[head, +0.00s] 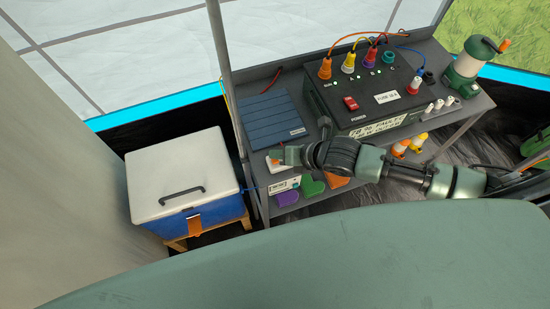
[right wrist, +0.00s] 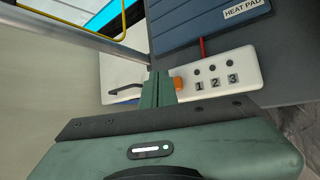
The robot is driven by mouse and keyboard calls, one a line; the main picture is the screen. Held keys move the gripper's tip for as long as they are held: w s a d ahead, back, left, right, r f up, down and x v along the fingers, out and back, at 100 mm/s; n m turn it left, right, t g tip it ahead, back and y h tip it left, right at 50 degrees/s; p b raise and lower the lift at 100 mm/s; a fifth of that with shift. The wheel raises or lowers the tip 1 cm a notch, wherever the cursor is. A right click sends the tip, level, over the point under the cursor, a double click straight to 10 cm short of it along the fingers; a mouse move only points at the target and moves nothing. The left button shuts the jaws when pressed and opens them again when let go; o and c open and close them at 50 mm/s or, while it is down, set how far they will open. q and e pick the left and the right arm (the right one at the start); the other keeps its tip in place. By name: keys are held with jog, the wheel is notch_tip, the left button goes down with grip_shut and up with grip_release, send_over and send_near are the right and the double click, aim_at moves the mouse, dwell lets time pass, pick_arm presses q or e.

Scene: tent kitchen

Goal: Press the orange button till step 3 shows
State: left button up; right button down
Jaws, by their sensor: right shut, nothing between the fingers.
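The white control box (right wrist: 240,66) lies on the grey shelf, with the numbers 1, 2 and 3 and a dark round dot above each; none looks lit. The orange button (right wrist: 180,84) is at its left end, partly hidden by my fingers. My right gripper (right wrist: 158,78) is shut and empty, its fingertips right beside the button; I cannot tell whether they touch it. In the head view the right gripper (head: 284,156) reaches in from the right over the white box (head: 272,166), covering much of it. My left gripper is not in view.
A blue heat pad (head: 270,118) lies behind the box, joined by a red cable. A black power unit (head: 366,97) with coloured plugs stands to the right. Coloured pieces (head: 312,186) lie at the shelf's front. A blue and white cooler (head: 184,187) stands left, beyond a metal pole.

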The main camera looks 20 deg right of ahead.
jog(key=shift+f, duration=0.4)
jog(key=shift+f+b, duration=0.4)
jog(key=shift+f, duration=0.1)
dwell(0.7)
jog(key=shift+r, duration=0.1)
jog(key=shift+r+p, duration=0.8)
jog(key=shift+p, duration=0.15)
notch_tip(320, 180, up, 5)
jog(key=p, duration=0.5)
jog(key=shift+r, duration=0.1)
